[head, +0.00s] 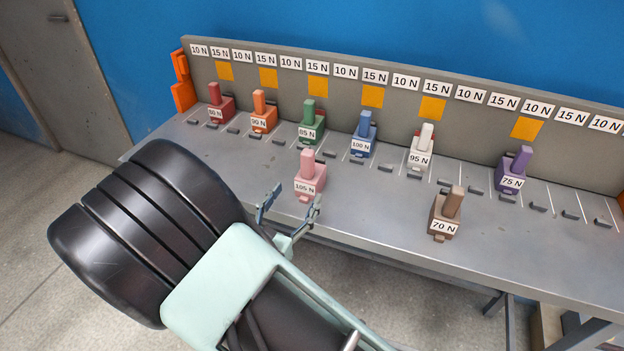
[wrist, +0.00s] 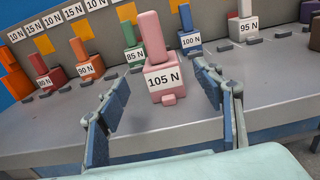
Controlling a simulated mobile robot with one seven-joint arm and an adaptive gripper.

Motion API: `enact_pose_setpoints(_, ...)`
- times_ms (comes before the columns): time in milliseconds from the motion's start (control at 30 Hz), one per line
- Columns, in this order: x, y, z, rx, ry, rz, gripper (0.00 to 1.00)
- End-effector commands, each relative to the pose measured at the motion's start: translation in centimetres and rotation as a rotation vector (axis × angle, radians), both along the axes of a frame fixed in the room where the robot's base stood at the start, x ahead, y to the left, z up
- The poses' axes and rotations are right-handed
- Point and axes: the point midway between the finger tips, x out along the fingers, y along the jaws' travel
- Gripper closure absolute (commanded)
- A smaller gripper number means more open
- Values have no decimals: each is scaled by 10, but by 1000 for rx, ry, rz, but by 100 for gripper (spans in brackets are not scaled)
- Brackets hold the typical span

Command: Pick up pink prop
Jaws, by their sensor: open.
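The pink prop (head: 307,177), labelled 105 N, stands upright near the front edge of the grey table. It has a block base with a tall post on top. In the wrist view the pink prop (wrist: 156,57) is ahead of the fingers, roughly centred between them. My gripper (head: 289,204) is open and empty, just in front of the pink prop at the table's front edge. In the wrist view my gripper (wrist: 162,90) shows both fingers spread apart, and I see no contact with the prop.
A green prop (head: 308,122) and a blue prop (head: 363,136) stand behind the pink one. A brown prop (head: 446,214) stands to the right near the front edge. Red, orange, white and purple props stand along a back panel (head: 400,82) with force labels. Small dark blocks dot the table (head: 380,216).

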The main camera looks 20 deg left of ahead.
Motion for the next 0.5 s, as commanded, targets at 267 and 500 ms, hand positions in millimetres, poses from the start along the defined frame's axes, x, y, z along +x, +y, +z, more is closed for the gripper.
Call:
enact_pose_setpoints(267,38,-5,1,2,1,-6,39)
enact_pose_setpoints(500,56,-6,1,3,0,-8,39)
